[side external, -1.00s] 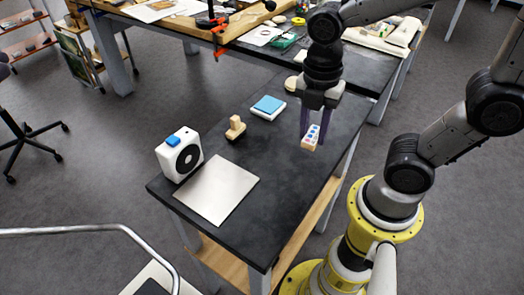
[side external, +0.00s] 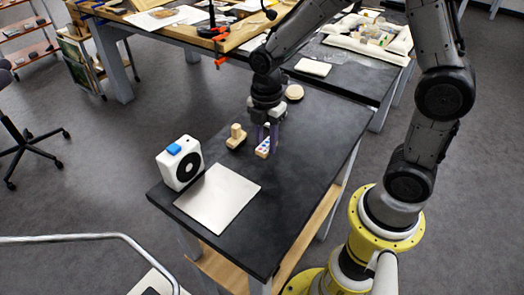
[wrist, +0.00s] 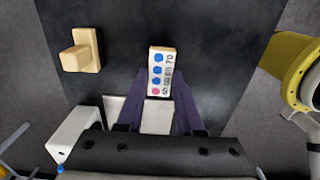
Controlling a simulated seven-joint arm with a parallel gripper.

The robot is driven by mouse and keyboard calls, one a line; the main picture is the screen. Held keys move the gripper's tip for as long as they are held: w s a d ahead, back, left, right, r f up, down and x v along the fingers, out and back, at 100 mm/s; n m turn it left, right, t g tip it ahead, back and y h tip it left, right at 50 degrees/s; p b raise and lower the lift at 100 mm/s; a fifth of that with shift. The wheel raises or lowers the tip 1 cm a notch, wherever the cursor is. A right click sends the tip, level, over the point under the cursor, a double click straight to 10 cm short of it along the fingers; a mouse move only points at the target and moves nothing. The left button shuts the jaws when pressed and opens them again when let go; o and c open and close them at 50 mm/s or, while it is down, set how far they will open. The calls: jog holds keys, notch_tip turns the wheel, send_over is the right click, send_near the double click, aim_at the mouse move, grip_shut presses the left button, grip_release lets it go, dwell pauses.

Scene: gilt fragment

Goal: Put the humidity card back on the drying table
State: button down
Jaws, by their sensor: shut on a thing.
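The humidity card (side external: 263,149) is a small pale block whose white face bears blue dots, one pink dot and printed numbers. It also shows in the wrist view (wrist: 161,72), between the purple fingertips. My gripper (side external: 267,143) is shut on it and points down over the middle of the dark table (side external: 310,150), which I take as the drying table. The card is close to the tabletop; I cannot tell whether it touches.
A wooden block with an upright peg (side external: 237,136) stands just left of the card. A pale flat plate (side external: 218,197) and a white box with a black round face (side external: 180,162) lie nearer the left end. A round tan disc (side external: 294,92) lies behind. The table's right part is clear.

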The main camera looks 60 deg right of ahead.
aim_at(262, 144)
jog(key=shift+w+f, duration=0.45)
jog(key=shift+f, duration=0.05)
jog(key=shift+w+f, duration=0.15)
jog(key=shift+f, duration=1.55)
jog(key=shift+f, duration=0.1)
jog(key=c, duration=0.5)
grip_release()
jog(key=shift+c, duration=0.2)
notch_tip(262, 144, up, 12)
jog(key=s+r+m+t, duration=0.2)
jog(key=s+r+m, duration=0.2)
jog(key=s+m, duration=0.4)
jog(key=s+d+r+m+t, duration=0.1)
jog(key=s+r+m+t, duration=0.2)
jog(key=s+m, duration=0.6)
jog(key=shift+d+r+m+t, duration=0.15)
jog(key=shift+r+m+t, duration=0.15)
jog(key=shift+r+m, duration=0.15)
